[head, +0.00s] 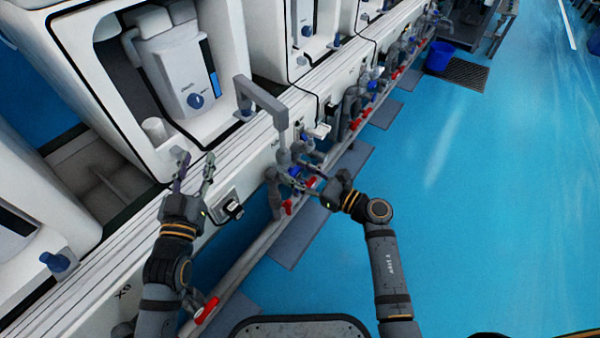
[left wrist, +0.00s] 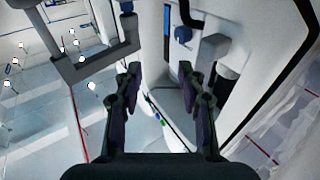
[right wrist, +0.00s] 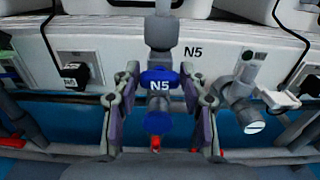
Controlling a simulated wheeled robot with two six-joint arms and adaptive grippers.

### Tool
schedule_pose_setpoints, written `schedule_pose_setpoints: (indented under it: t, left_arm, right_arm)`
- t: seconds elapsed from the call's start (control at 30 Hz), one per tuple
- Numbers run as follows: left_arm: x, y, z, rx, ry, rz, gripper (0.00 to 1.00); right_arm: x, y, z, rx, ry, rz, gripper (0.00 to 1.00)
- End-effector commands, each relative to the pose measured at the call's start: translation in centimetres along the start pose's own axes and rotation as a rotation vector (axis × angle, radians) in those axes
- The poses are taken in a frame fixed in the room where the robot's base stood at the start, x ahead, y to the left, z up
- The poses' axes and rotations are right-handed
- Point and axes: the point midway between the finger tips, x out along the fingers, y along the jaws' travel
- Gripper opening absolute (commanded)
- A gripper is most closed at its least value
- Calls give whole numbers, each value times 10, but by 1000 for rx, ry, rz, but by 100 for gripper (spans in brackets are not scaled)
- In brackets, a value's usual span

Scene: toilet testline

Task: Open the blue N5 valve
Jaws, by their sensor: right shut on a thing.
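The blue N5 valve (right wrist: 158,80) has a blue handle marked "N5" and sits on a grey vertical pipe, below the N5 label on the white panel. My left gripper (head: 194,163) is open and empty above the white ledge, left of the valve, pointing towards the machines.
A red-handled valve (head: 206,310) sits low on the pipe at the front. A black plug (right wrist: 75,74) and a grey fitting (right wrist: 238,95) flank the N5 valve. White machines (head: 180,75) line the left. The blue floor (head: 480,180) on the right is clear.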

Motion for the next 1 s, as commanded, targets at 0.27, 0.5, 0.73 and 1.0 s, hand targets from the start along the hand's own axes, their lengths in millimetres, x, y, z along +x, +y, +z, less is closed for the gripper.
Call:
schedule_pose_setpoints:
  t: [0.27,0.5,0.73,1.0]
  left_arm:
    - [-2,0,14,-4,-61,1,40]
    - [-7,0,27,-6,-104,1,40]
    - [-7,0,29,-8,-117,1,40]
    - [-7,1,31,-10,-127,1,40]
  right_arm:
    - [0,1,0,-152,0,0,12]
    - [0,2,-1,-335,0,0,12]
    - [0,3,-1,-477,1,0,12]
    - [0,4,-2,-572,1,0,12]
